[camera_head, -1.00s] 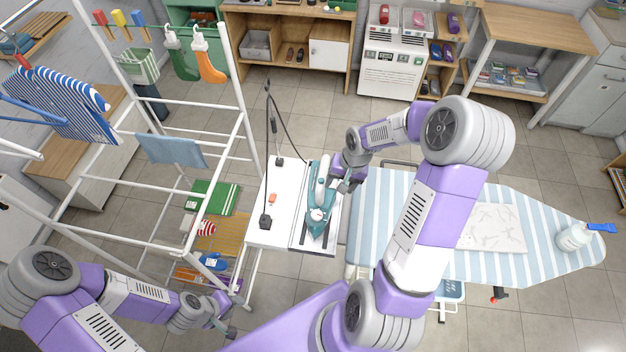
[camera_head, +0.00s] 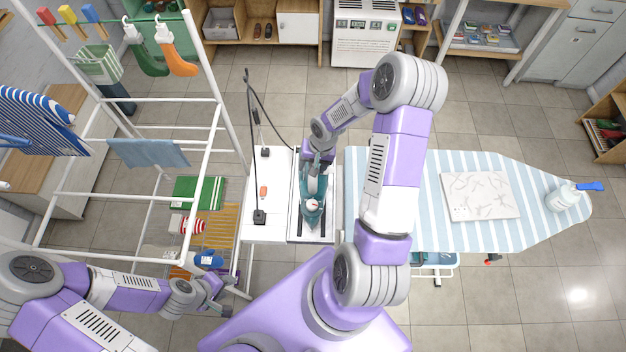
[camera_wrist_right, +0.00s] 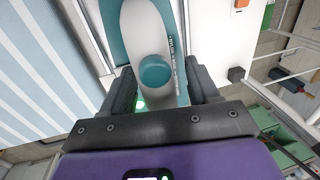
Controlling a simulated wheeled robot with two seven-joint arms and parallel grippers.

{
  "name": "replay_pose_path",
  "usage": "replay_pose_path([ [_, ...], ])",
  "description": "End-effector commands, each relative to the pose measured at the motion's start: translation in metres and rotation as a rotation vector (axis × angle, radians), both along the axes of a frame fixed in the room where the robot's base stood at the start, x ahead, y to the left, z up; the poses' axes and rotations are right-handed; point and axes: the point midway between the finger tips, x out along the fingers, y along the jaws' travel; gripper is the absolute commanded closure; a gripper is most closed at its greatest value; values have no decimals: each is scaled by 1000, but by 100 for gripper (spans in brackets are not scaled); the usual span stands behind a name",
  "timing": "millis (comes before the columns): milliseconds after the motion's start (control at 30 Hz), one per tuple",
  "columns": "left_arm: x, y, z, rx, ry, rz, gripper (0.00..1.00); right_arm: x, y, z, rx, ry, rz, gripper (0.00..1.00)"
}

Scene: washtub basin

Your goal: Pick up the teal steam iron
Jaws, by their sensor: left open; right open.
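The teal steam iron (camera_head: 312,207) rests on the metal iron rest at the right part of a white stand (camera_head: 265,230), left of the ironing board. My right gripper (camera_head: 318,166) is over the far end of the iron. In the right wrist view the iron's pale handle with a round teal knob (camera_wrist_right: 156,70) lies between the two dark fingers of my right gripper (camera_wrist_right: 160,92), which are open around it. I cannot tell whether they touch it. My left gripper (camera_head: 218,290) is open and empty at lower left, beside the drying rack.
The striped ironing board (camera_head: 420,190) lies to the right, with a folded patterned cloth (camera_head: 480,196) and a spray bottle (camera_head: 562,198) on it. A white drying rack (camera_head: 215,140) stands left. A cord on a dark upright post (camera_head: 250,150) rises from the white stand.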

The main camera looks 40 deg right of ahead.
Motion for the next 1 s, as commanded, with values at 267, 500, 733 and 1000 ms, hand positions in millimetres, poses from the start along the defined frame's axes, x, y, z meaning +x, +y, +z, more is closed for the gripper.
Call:
replay_pose_path([
  [267, 0, 0, 0, 0, 0, 0, 57, 0, 0, -1, 0, 0, -1, 48],
  [500, 0, 0, 0, 0, 0, 0, 57, 0, 0, -1, 0, 0, 0, 84],
  [733, 0, 0, 0, 0, 0, 0, 57, 1, 0, 0, 0, -4, 0, 100],
  [1000, 0, 0, 0, 0, 0, 0, 57, 2, -1, 14, -3, -5, -1, 100],
])
